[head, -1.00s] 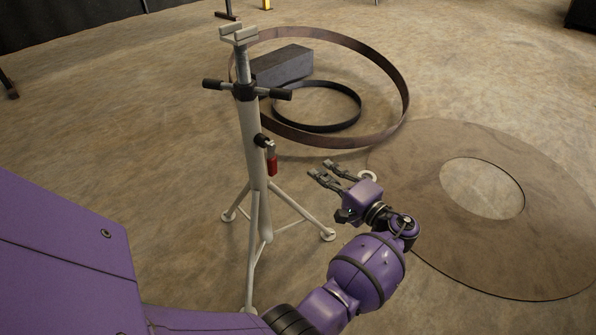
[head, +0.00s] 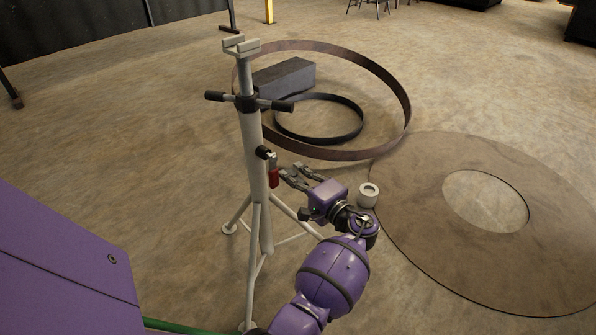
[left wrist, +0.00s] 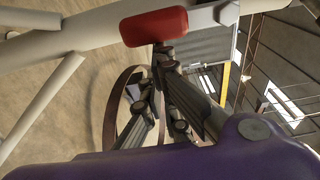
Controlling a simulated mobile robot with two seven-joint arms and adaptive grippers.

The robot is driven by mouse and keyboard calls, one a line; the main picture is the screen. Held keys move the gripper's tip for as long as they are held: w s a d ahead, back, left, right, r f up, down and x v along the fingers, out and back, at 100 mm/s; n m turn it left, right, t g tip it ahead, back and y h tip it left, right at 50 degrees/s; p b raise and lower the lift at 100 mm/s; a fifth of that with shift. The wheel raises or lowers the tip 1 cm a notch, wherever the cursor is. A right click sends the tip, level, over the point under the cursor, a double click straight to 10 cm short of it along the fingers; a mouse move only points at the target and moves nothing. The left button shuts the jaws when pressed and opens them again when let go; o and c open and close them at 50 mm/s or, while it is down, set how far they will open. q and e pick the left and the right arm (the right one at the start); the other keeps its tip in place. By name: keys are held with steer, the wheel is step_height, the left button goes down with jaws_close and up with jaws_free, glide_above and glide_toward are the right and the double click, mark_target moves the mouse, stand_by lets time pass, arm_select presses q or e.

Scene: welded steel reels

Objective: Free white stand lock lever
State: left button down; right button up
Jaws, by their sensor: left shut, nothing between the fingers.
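The white stand (head: 254,160) stands upright on tripod legs, with a black T-handle (head: 248,103) near its top. Its lock lever has a red grip (head: 274,178) hanging down at the right side of the tube, below a black pivot. My left gripper (head: 287,173) is shut and empty, its fingertips just right of the red grip. In the left wrist view, the red grip (left wrist: 155,27) lies across the top, with the dark fingers (left wrist: 162,58) close below it. I cannot tell whether they touch. My right gripper is out of view.
Behind the stand, a large steel ring (head: 398,92) surrounds a grey block (head: 285,77) and a smaller black ring (head: 345,138). A flat steel disc with a hole (head: 420,220) lies at right. A small white hollow cylinder (head: 368,195) shows beside my left wrist.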

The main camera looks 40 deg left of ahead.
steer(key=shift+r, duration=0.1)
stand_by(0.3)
arm_select(q)
steer(key=shift+s+f+m+p, duration=0.1)
steer(key=shift+s+m+p, duration=0.15)
steer(key=shift+m+p, duration=0.15)
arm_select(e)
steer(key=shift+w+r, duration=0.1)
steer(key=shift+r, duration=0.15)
